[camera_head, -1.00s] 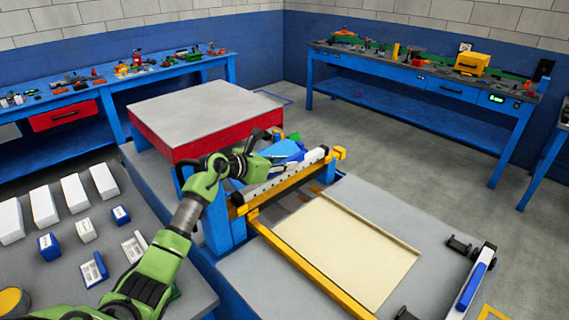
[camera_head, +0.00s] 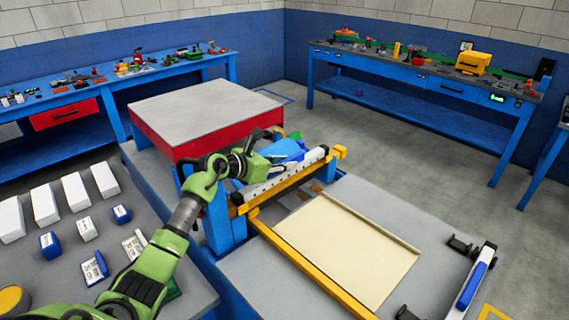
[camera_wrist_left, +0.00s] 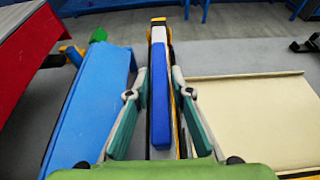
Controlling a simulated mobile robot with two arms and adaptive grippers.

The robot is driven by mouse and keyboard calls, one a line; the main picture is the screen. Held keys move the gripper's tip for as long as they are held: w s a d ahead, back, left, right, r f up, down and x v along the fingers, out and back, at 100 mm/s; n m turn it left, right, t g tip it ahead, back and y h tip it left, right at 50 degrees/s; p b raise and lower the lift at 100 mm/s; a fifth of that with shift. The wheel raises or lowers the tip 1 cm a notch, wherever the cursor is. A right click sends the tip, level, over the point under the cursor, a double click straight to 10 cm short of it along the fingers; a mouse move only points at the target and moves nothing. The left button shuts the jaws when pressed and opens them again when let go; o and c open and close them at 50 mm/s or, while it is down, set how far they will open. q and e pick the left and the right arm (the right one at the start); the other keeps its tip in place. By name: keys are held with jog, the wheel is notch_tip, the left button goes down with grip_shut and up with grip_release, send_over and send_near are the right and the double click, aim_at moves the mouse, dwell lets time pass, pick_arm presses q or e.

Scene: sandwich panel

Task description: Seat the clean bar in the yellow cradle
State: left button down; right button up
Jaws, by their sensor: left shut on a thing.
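A long pale bar (camera_head: 300,172) with dark marks lies along the yellow cradle (camera_head: 341,152), whose end brackets stick up at both ends. In the left wrist view the bar (camera_wrist_left: 160,95) shows a blue grip and a white far end, between my fingers. My left gripper (camera_head: 262,160) is shut on this bar from above, near its left part. In the left wrist view the gripper (camera_wrist_left: 155,100) has one teal finger on each side of the grip. The bar looks lined up with the cradle; I cannot tell whether it rests fully down. My right gripper is not in view.
A second bar with a blue grip (camera_head: 472,280) lies at the right by black brackets. A cream sheet (camera_head: 345,250) lies beside the cradle. A blue panel (camera_wrist_left: 85,115) is left of the bar. A red-sided grey-topped block (camera_head: 205,110) stands behind my arm.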

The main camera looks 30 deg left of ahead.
pick_arm(q)
jog(key=shift+f, duration=0.25)
jog(key=c, duration=1.7)
grip_release()
jog(key=shift+s, duration=0.1)
jog(key=v, duration=1.2)
